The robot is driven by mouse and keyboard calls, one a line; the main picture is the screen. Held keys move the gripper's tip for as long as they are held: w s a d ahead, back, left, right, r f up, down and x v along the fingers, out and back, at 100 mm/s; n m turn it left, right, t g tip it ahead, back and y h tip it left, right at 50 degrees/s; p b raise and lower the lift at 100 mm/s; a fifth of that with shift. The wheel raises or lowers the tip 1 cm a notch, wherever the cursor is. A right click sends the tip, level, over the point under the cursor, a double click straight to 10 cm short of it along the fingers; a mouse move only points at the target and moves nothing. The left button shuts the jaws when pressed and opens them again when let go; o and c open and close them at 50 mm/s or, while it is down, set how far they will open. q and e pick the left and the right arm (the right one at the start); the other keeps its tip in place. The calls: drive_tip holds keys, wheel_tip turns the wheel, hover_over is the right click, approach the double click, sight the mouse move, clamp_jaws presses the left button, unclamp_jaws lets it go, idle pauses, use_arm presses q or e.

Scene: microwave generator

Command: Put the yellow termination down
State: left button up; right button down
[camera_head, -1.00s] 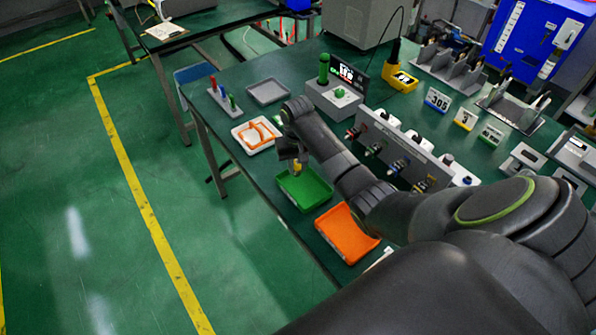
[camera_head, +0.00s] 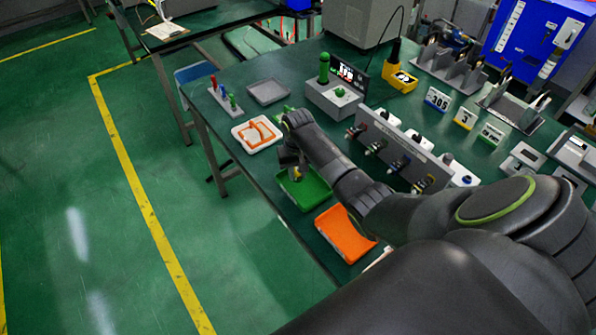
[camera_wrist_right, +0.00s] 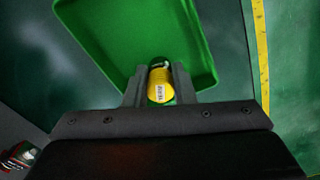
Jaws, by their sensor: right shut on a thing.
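My right gripper (camera_head: 295,174) is over the green tray (camera_head: 318,188) near the table's front edge. In the right wrist view, the fingers (camera_wrist_right: 160,88) are shut on the yellow termination (camera_wrist_right: 160,86), a small round yellow piece with a pale label. The green tray also fills the upper part of the right wrist view (camera_wrist_right: 130,35). I cannot tell whether the termination touches the tray floor. My left gripper is not in view.
An orange tray (camera_head: 343,238) lies to the right of the green one, and a white tray with orange pieces (camera_head: 240,136) to its left. A grey tray (camera_head: 268,92) lies farther back. A grey panel with several connectors (camera_head: 410,150) stands behind my arm.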

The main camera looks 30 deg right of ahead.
drive_tip(key=c, duration=1.5)
unclamp_jaws()
drive_tip(key=shift+s+a+f, duration=0.1)
drive_tip(key=shift+s+f, duration=0.2)
drive_tip(key=shift+f, duration=0.2)
drive_tip(key=shift+c, duration=0.2)
drive_tip(key=o, duration=0.3)
drive_tip(key=shift+w+f, duration=0.1)
drive_tip(key=shift+w, duration=0.2)
drive_tip(key=shift+o, duration=0.2)
drive_tip(key=shift+r, duration=0.25)
wheel_tip(320, 180, up, 13)
drive_tip(key=shift+b, duration=0.3)
